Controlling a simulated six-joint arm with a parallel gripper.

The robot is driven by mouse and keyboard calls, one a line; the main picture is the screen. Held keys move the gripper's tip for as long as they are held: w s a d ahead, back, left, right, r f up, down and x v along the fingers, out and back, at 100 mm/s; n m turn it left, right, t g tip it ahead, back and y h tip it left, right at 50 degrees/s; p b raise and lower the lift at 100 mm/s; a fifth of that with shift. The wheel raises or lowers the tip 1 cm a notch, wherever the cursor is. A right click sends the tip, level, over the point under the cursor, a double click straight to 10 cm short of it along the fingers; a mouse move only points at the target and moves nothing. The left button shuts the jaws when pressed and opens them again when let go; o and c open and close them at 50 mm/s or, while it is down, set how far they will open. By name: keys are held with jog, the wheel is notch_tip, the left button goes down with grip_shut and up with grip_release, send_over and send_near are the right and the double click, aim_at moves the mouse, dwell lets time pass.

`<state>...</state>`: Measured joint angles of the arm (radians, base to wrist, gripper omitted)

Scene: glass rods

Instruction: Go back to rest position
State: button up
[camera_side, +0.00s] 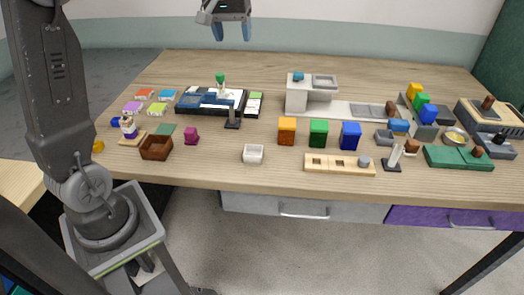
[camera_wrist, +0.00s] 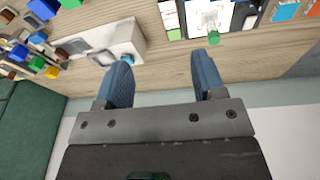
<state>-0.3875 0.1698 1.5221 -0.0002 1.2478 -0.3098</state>
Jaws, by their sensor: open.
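My gripper (camera_side: 233,33) is at the top of the side view, raised above the far part of the table and well clear of everything on it. Its two blue fingers are apart, with nothing between them. In the wrist view my gripper (camera_wrist: 160,80) also shows its fingers spread and empty over bare wood near the table edge. The wooden table (camera_side: 200,175) carries many small objects. Part of my arm stands at the left in the side view.
A grey-white station (camera_side: 298,96) stands at the back centre. A green-topped item (camera_side: 220,80) stands by a dark tray. Orange (camera_side: 287,130), green (camera_side: 318,133) and blue (camera_side: 350,135) blocks stand near the front. The space around my gripper is free.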

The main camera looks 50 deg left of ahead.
jog(key=s+d+f+m+t, duration=0.1)
jog(key=s+d+f+m, duration=0.2)
jog(key=s+d, duration=0.5)
jog(key=s+d+f+m+t, duration=0.2)
jog(key=s+d+m, duration=0.3)
jog(key=s+d, duration=0.4)
jog(key=s+f, duration=0.1)
jog(key=s, duration=0.4)
jog(key=shift+h, duration=0.4)
